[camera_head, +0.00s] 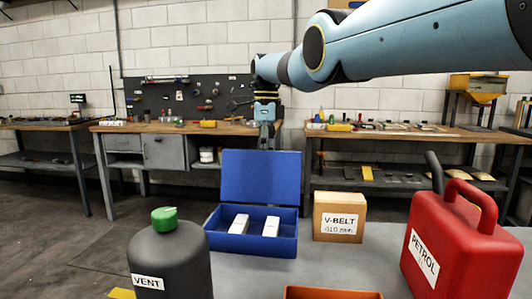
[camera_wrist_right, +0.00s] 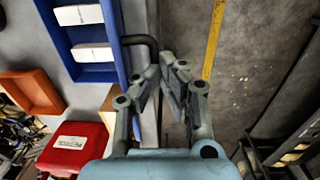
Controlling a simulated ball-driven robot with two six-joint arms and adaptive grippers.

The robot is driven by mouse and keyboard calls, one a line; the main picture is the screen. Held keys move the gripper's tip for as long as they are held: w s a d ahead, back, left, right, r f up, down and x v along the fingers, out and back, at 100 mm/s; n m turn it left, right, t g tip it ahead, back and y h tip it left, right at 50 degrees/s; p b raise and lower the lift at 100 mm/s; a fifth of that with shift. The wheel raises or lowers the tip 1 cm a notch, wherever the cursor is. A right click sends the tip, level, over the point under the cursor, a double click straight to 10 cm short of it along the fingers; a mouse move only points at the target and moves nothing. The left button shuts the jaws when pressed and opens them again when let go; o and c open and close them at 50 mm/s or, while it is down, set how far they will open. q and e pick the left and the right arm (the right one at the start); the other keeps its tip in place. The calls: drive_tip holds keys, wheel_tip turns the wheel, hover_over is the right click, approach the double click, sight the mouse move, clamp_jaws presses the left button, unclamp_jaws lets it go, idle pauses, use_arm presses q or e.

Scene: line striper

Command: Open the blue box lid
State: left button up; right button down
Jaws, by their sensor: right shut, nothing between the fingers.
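The blue box (camera_head: 252,243) stands on the grey table with its lid (camera_head: 261,177) raised upright at the back. Two white blocks (camera_head: 239,223) lie inside it. My right gripper (camera_head: 266,142) hangs fingers down beyond the lid and above its top edge in the head view, apart from it. In the right wrist view the gripper (camera_wrist_right: 170,68) is shut and empty, to the right of the blue box (camera_wrist_right: 64,44). My left gripper is not in view.
A V-belt carton (camera_head: 339,217), a red petrol can (camera_head: 462,245), a grey vent bottle (camera_head: 172,262) and an orange tray (camera_head: 331,293) stand around the box. Workbenches (camera_head: 178,128) line the back wall. A yellow floor line (camera_wrist_right: 213,40) shows below my right gripper.

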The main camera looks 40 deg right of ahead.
drive_tip(key=shift+s+a+f, duration=0.1)
drive_tip(key=shift+s+f, duration=0.15)
drive_tip(key=shift+f, duration=0.7)
drive_tip(key=c, duration=1.8)
unclamp_jaws()
drive_tip(key=shift+w, duration=0.1)
drive_tip(key=shift+c, duration=0.2)
drive_tip(key=o, duration=0.4)
drive_tip(key=shift+w+d+f, duration=0.35)
drive_tip(key=shift+w+f, duration=0.1)
drive_tip(key=shift+o, duration=0.2)
drive_tip(key=shift+s+a+r, duration=0.2)
drive_tip(key=shift+r, duration=0.1)
drive_tip(key=shift+w+d+r, duration=0.15)
drive_tip(key=shift+r, duration=0.05)
wheel_tip(320, 180, up, 10)
drive_tip(key=shift+f, duration=0.15)
